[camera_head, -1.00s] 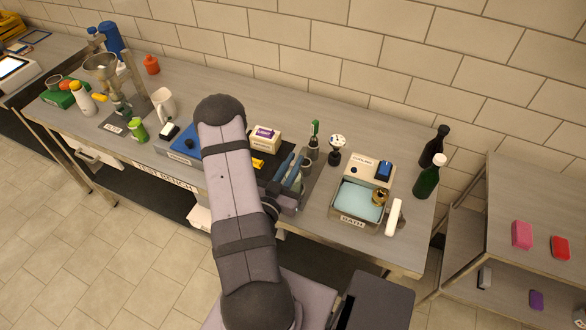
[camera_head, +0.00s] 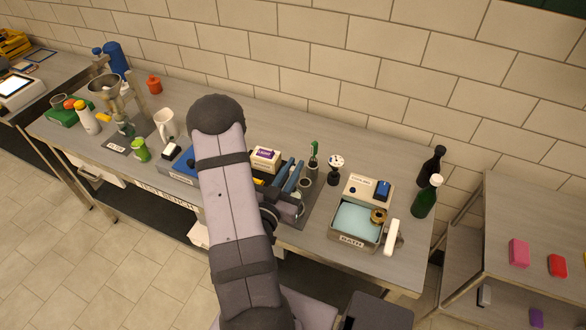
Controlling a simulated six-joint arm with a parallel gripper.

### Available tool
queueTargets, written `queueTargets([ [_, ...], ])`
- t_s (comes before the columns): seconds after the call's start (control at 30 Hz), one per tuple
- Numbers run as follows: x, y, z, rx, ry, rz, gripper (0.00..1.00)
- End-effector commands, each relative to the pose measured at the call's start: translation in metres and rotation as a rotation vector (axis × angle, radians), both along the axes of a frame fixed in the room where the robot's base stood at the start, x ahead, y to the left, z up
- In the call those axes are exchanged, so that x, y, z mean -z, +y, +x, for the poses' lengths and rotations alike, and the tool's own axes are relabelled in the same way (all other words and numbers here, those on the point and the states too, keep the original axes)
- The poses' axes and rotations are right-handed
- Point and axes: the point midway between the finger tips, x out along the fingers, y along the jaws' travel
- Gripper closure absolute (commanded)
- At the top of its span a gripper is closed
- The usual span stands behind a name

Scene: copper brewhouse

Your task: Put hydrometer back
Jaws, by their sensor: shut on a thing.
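My gripper (camera_head: 287,177) has two blue fingers over the middle of the bench, just right of a white box. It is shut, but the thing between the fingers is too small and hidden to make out. I cannot see the hydrometer clearly. A small open jar (camera_head: 305,184) stands close to the right of the fingers; whether they touch cannot be told. Behind it stands a slim vessel with a green-topped item (camera_head: 314,155). My arm covers part of the bench to the left.
The white box (camera_head: 265,159) lies behind the gripper. Dark bottles (camera_head: 427,197) stand at the right end. The bench's back strip is mostly clear.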

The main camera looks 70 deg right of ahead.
Motion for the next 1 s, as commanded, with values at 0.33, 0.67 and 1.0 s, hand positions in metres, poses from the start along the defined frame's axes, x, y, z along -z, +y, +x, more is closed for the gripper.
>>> queueTargets([
  [0.33,0.001,-0.017,0.000,0.068,-0.007,-0.007,1.00],
  [0.67,0.003,-0.069,-0.007,0.412,-0.019,-0.002,1.00],
  [1.0,0.011,-0.090,-0.007,0.709,-0.011,0.008,1.00],
])
